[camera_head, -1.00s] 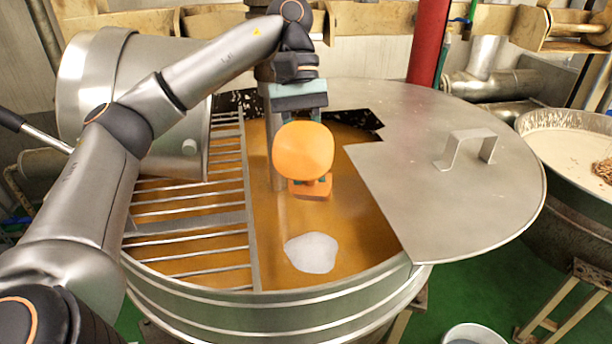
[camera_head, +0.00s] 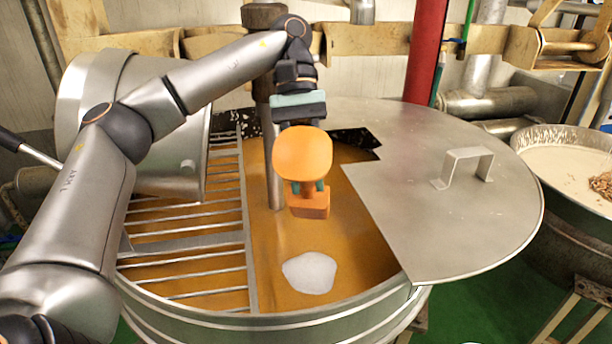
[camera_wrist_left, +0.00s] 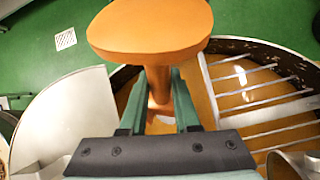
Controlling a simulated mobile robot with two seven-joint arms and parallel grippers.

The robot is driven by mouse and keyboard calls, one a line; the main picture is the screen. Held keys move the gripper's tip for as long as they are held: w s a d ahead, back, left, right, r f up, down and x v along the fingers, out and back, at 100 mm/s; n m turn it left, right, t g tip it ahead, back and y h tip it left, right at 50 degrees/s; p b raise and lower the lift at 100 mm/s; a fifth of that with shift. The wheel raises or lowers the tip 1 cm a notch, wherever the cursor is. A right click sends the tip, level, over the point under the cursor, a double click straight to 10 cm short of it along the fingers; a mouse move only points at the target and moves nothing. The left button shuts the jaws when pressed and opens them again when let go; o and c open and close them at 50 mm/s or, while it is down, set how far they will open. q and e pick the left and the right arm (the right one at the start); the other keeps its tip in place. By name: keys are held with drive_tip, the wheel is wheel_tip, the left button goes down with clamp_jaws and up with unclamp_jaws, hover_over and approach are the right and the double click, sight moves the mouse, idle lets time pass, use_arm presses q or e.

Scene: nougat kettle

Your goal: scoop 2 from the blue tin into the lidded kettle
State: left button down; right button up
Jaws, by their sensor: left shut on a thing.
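My left gripper (camera_head: 308,187) is shut on an orange scoop (camera_head: 303,152) and holds it above the kettle's open part. In the left wrist view, the scoop's broad rounded end (camera_wrist_left: 150,30) is in front of the jaws (camera_wrist_left: 160,115), with its narrow part between them. The inside of the scoop is hidden in both views. The big steel kettle (camera_head: 225,325) holds amber liquid (camera_head: 350,215) with one white patch (camera_head: 309,273) on it. A flat steel lid (camera_head: 440,215) with a handle covers its right side. I see no blue tin. My right gripper is not in view.
A grate of metal bars (camera_head: 190,243) covers the kettle's left part. A tilted steel drum (camera_head: 120,125) stands behind it. A red post (camera_head: 427,50) rises behind the lid. A pan of pale stuff (camera_head: 565,165) is at the right. Green floor shows at lower right.

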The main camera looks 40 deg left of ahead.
sight(302, 131)
use_arm(q)
wheel_tip(302, 131, up, 2)
drive_tip(key=t+y+b, duration=0.1)
drive_tip(key=t+b, duration=0.1)
drive_tip(key=t+y+b, duration=0.2)
drive_tip(key=t, duration=0.1)
drive_tip(key=shift+s+r+m, duration=0.1)
drive_tip(key=shift+r+m, duration=0.05)
drive_tip(key=shift+m, duration=0.15)
drive_tip(key=t+b, duration=0.1)
drive_tip(key=r+t+y+b, duration=0.1)
drive_tip(key=t, duration=0.1)
drive_tip(key=shift+r+y, duration=0.3)
drive_tip(key=shift+r+t, duration=0.3)
drive_tip(key=shift+t, duration=0.1)
drive_tip(key=shift+r+t+y, duration=0.25)
drive_tip(key=shift+t+y, duration=0.05)
drive_tip(key=shift+y, duration=0.1)
